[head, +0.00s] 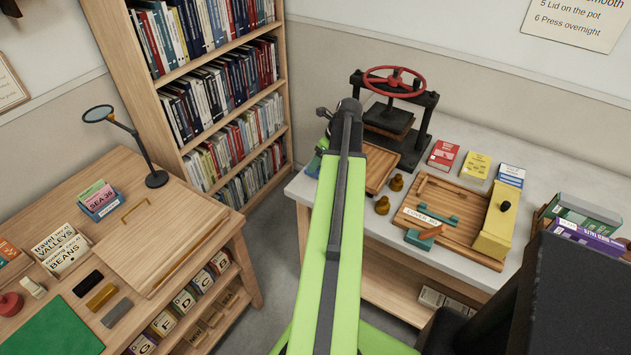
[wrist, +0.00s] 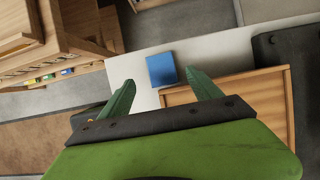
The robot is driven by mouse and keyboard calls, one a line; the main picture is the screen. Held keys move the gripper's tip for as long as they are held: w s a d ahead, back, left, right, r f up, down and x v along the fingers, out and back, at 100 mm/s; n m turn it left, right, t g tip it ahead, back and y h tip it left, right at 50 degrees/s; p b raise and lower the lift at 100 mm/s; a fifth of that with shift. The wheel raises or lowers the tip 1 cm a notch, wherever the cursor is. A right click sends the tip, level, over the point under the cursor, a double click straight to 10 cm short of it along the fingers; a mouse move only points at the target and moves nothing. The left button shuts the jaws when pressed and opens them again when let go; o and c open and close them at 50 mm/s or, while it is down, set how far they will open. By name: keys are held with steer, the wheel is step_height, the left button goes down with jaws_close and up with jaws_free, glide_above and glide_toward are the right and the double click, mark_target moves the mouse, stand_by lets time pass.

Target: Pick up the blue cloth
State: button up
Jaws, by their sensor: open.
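The blue cloth (wrist: 161,69) shows in the wrist view as a small, flat, folded-looking blue square on the pale worktop (wrist: 207,52). In the head view a bit of blue (head: 313,167) shows at the worktop's left end, mostly hidden by my arm. My gripper (wrist: 160,77) is open, its two green fingers apart with nothing between them. In the wrist view the cloth appears just beyond the fingertips, between their lines. I cannot tell the height of the fingers above it.
A wooden board (head: 382,168) lies close to the cloth, in front of a black press with a red wheel (head: 393,82). Two brown knobs (head: 389,195) and a wooden tray of tools (head: 458,214) stand to the right. A bookcase (head: 215,95) and wooden desk (head: 150,222) stand left.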

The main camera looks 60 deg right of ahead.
steer(key=shift+w+f, duration=0.15)
steer(key=shift+f, duration=0.1)
steer(key=b+x, duration=0.5)
steer(key=shift+d+f, duration=0.15)
steer(key=shift+f, duration=0.15)
steer(key=shift+r, duration=0.2)
steer(key=c, duration=1.4)
